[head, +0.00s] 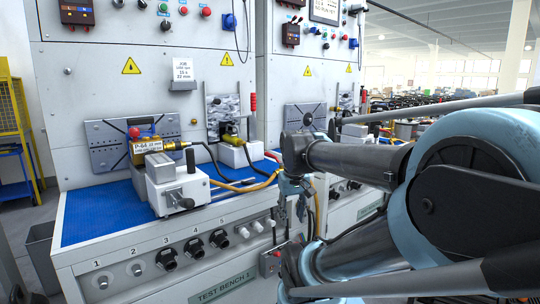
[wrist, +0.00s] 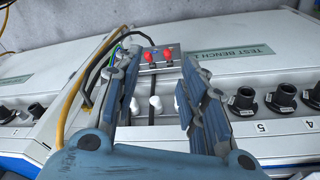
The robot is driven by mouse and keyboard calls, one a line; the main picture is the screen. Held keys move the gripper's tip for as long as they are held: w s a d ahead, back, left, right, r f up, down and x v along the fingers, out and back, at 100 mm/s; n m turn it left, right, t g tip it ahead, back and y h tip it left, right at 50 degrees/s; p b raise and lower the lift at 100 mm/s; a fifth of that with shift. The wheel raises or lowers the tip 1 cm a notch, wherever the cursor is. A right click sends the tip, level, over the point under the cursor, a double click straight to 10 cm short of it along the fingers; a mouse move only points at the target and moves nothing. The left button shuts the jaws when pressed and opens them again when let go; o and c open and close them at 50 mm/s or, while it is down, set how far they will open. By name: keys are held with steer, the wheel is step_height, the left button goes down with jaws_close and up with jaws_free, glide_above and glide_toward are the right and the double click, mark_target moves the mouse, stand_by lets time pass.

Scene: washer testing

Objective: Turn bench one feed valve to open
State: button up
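Bench one is the test bench (head: 130,285) with the label TEST BENCH 1 (head: 222,288), which also shows in the wrist view (wrist: 235,52). No part is marked as a feed valve, so I cannot tell which it is. A red upright handle (head: 253,103) stands at the right side of the bench's back panel. White knobs (head: 257,226) sit on the sloping front, and white knobs (wrist: 155,104) show between my fingers in the wrist view. My gripper (head: 292,212) is open and empty in front of the bench's right end, fingers pointing down.
A small box with two red knobs (wrist: 157,56) hangs by the bench end, with cables (wrist: 75,85) beside it. A vise (head: 178,186) holds a brass part labelled P-64 (head: 146,146) on the blue mat (head: 95,215). A second bench (head: 355,205) stands at right.

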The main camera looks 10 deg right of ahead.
steer(key=w+a+r+n, duration=0.1)
steer(key=w+r+n, duration=0.1)
steer(key=w+r, duration=1.5)
step_height(320, 180, up, 10)
steer(key=r+n+g+h, duration=0.1)
steer(key=n+h, duration=0.1)
steer(key=n, duration=0.1)
glide_above(274, 158)
steer(key=w+a, duration=0.3)
steer(key=a, duration=0.1)
steer(key=x, duration=1.1)
steer(key=a+x, duration=0.1)
steer(key=x, duration=0.5)
steer(key=shift+s+f, duration=0.15)
steer(key=shift+f, duration=0.3)
jaws_close()
